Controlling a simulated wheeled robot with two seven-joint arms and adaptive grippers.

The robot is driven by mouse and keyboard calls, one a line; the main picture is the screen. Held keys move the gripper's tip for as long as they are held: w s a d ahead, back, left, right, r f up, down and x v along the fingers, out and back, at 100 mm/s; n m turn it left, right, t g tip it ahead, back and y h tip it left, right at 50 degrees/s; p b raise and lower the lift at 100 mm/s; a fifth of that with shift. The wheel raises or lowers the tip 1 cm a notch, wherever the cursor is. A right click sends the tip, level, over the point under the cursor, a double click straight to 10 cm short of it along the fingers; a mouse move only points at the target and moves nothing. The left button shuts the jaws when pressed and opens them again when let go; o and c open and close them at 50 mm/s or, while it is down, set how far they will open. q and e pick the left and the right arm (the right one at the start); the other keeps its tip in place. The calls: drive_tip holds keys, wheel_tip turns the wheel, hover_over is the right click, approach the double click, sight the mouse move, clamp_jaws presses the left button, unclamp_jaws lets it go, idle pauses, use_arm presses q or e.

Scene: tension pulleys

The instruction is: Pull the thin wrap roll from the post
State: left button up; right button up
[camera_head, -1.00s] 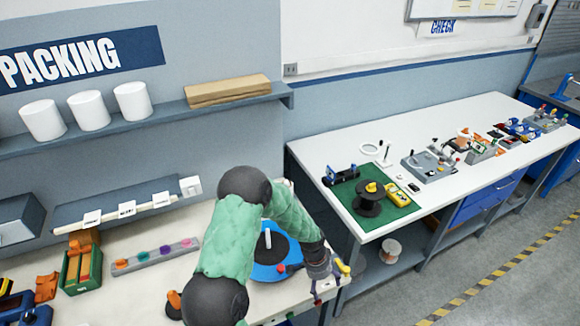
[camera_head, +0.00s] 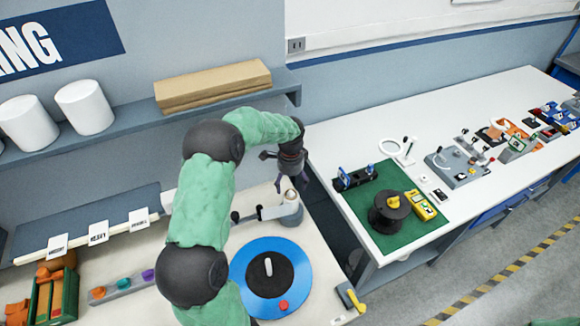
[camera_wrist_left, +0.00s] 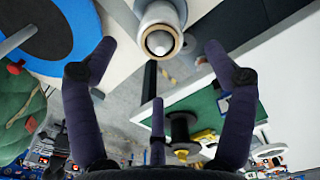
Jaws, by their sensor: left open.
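A short upright post with a pale, roll-like body (camera_head: 291,196) stands at the far right end of the packing bench, on a grey arm-like fixture (camera_head: 268,212). I cannot tell where the thin wrap roll ends and the post begins. My left gripper (camera_head: 291,182) is just above and behind it in the head view. It is open and empty, with fingers spread either side of the post in the left wrist view and no clear contact. My right gripper is not in view.
A blue turntable (camera_head: 244,274) with a black centre and white peg sits in front of the post. A gap separates the bench from the white table (camera_head: 330,160), which bears a green mat (camera_head: 405,237) and a black spool (camera_head: 388,214). A shelf (camera_head: 135,122) hangs behind.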

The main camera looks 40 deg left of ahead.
sight(290, 200)
use_arm(q)
wheel_tip(290, 200, down, 11)
drive_tip(key=shift+r, duration=0.1)
idle(0.5)
drive_tip(key=shift+c, duration=0.3)
drive_tip(key=c, duration=1.3)
